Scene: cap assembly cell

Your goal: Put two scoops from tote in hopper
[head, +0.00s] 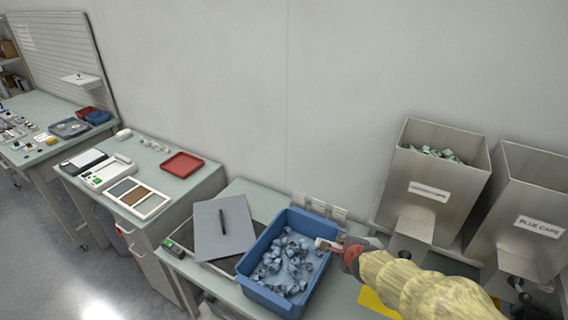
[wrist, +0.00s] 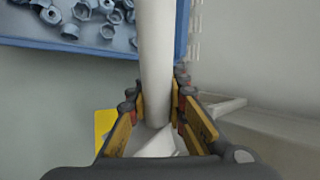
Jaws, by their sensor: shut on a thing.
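The blue tote (head: 262,296) stands on the bench, holding many blue-grey caps (head: 290,262). My gripper (head: 342,248) is at the tote's right edge. In the wrist view my gripper (wrist: 156,100) is shut on the white handle of a scoop (wrist: 156,50). A pale end of the scoop (head: 325,244) shows over the tote's right side in the head view; its bowl cannot be made out. The right steel hopper (head: 530,190) is labelled BLUE CAPS; its inside is hidden. The left steel hopper (head: 425,180) holds greenish caps, and its label is too small to read.
A grey clipboard (head: 215,240) with a dark pen lies left of the tote. A red tray (head: 182,164) and sample panels lie on the bench further left. Small white boxes (head: 318,206) stand behind the tote. A yellow patch (head: 372,303) lies right of it.

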